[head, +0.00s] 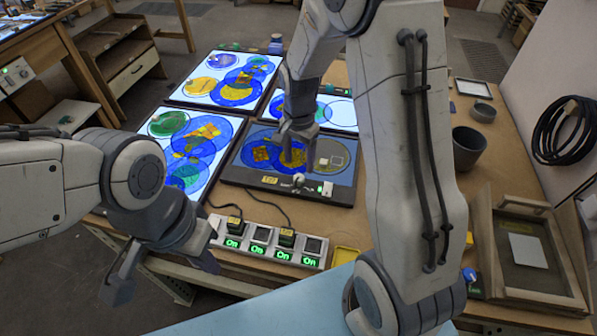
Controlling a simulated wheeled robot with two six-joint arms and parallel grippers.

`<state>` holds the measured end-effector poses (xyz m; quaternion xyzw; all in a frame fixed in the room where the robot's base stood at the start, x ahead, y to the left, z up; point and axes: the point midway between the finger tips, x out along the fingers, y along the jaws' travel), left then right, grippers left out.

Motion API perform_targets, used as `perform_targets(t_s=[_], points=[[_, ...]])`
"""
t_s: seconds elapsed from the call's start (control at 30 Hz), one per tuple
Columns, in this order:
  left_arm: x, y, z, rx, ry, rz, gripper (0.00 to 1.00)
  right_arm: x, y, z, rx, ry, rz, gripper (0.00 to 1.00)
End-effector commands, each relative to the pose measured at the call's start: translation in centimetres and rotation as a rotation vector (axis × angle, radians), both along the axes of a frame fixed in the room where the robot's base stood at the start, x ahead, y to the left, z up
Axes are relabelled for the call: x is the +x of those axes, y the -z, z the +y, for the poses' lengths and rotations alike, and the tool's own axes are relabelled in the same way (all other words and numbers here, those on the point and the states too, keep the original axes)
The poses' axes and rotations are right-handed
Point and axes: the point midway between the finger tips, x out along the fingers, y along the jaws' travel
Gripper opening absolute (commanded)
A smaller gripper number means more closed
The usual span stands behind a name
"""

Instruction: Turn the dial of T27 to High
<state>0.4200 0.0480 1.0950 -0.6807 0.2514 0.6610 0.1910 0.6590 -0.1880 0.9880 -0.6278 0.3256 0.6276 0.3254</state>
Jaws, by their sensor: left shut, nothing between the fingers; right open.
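A dark-framed light panel (240,172) lies in the middle of the table, with coloured glass pieces on blue discs; its surface is dimmer than the other panels. The label is too small to read, so I cannot confirm T27 or the dial's setting. My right gripper (292,153) is open, pointing down over the panel, just behind the dial. My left gripper (122,282) is shut and empty, low at the left, beyond the table's front edge.
Lit panels (180,100) surround the dim one. A power strip (262,246) with green "On" displays and black plugs lies in front. A dark cup (467,148) and a wooden-framed tray (486,245) stand at right. My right arm hides part of the table.

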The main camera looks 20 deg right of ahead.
Motion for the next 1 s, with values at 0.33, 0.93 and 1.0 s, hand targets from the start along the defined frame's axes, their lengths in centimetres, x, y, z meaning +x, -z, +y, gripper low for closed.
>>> perform_targets(t_s=[0.33,0.93,1.0], points=[[0.0,-0.6,0.0,0.000,0.000,0.000,0.00,-0.1,5.5,0.0,0.000,-0.001,0.003,0.67],[0.0,-0.7,0.0,0.000,0.000,0.000,0.00,-0.1,6.2,-0.2,0.000,0.001,0.000,0.00],[0.0,-0.7,0.0,0.000,0.000,0.000,0.00,-0.1,6.2,-0.2,0.000,0.001,0.000,0.00]])
